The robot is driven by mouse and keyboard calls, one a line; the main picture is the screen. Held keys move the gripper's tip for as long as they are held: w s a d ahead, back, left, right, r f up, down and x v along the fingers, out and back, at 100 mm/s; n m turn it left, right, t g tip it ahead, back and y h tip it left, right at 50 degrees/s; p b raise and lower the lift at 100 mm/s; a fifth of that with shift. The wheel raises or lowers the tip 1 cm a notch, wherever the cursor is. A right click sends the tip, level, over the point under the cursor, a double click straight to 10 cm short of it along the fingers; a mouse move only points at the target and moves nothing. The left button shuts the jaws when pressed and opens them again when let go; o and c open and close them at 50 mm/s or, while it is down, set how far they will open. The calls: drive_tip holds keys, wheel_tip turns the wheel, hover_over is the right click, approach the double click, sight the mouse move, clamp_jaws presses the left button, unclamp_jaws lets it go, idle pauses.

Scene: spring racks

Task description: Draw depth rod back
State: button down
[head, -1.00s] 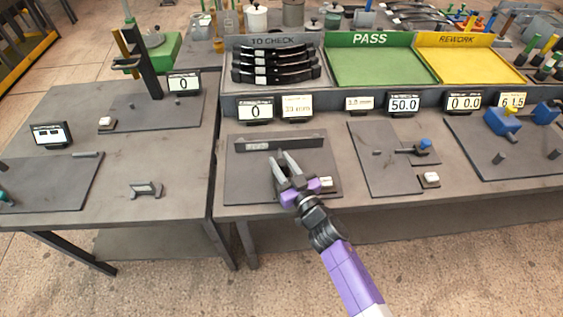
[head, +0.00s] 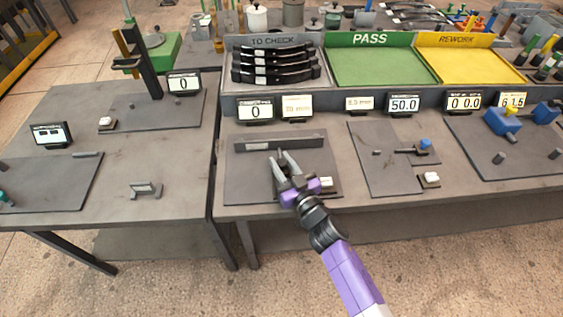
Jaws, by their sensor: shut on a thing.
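My gripper (head: 276,156) is in the head view over the dark plate (head: 240,187) at the left end of the right-hand table. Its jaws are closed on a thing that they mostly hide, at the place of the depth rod. I cannot make out the rod's shape or length. A long dark bar (head: 300,142) stands at the back of this plate, just beyond the fingertips. A small block with a white top (head: 326,183) is right of the jaws. A display reading 0 (head: 255,112) stands behind the plate.
A plate with a blue-knobbed tool (head: 424,145) is to the right. A rack of dark springs (head: 277,66), a green PASS tray (head: 370,68) and a yellow REWORK tray (head: 468,67) stand behind. A gap separates the left table (head: 165,205) from this one.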

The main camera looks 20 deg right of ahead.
drive_tip(key=shift+s+a+f, duration=0.1)
drive_tip(key=shift+s+a, duration=0.25)
drive_tip(key=shift+s, duration=0.75)
drive_tip(key=shift+s+a+r, duration=0.1)
drive_tip(key=shift+s+a, duration=0.3)
drive_tip(key=shift+s, duration=0.7)
drive_tip(key=shift+s+a+f, duration=0.1)
drive_tip(key=shift+s+a, duration=0.25)
drive_tip(key=shift+s, duration=0.75)
drive_tip(key=c, duration=1.1)
unclamp_jaws()
drive_tip(key=shift+s, duration=0.1)
drive_tip(key=s, duration=0.2)
drive_tip(key=s+b, duration=0.1)
drive_tip(key=s, duration=0.4)
drive_tip(key=shift+s+d, duration=0.3)
drive_tip(key=shift+s, duration=0.05)
